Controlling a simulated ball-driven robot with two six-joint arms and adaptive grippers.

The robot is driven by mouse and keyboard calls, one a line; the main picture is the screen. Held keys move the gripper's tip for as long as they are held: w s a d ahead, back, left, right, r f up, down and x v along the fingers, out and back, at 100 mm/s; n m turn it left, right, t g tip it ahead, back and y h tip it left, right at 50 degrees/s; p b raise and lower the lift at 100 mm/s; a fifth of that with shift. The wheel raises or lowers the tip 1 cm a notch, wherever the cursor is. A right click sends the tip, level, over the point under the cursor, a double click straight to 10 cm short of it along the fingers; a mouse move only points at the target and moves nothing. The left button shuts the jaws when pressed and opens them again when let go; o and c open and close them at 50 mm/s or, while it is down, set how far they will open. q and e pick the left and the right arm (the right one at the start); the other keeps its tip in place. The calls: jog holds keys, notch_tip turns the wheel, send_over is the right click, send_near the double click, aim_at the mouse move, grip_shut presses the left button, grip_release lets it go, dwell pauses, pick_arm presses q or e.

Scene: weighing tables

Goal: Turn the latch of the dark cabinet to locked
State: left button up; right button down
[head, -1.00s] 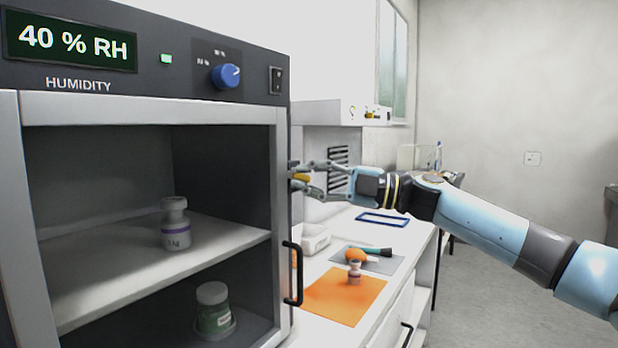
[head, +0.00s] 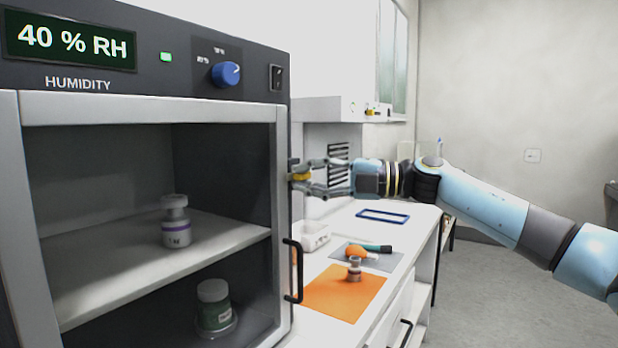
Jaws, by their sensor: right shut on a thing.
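The dark cabinet (head: 200,112) fills the left of the head view, with a glass door in a light frame that looks closed. Its yellow latch (head: 301,177) sits on the door's right edge, above the black handle (head: 293,271). My right gripper (head: 302,177) comes in from the right and is shut on the latch, one finger above and one below it. The latch's exact angle is hard to read because the fingers cover part of it. My left gripper is not in view.
Floor at right is clear.

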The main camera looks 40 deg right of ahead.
jog(key=shift+f, duration=0.1)
jog(key=c, duration=1.3)
grip_release()
jog(key=shift+c, duration=0.2)
jog(key=shift+v, duration=5.95)
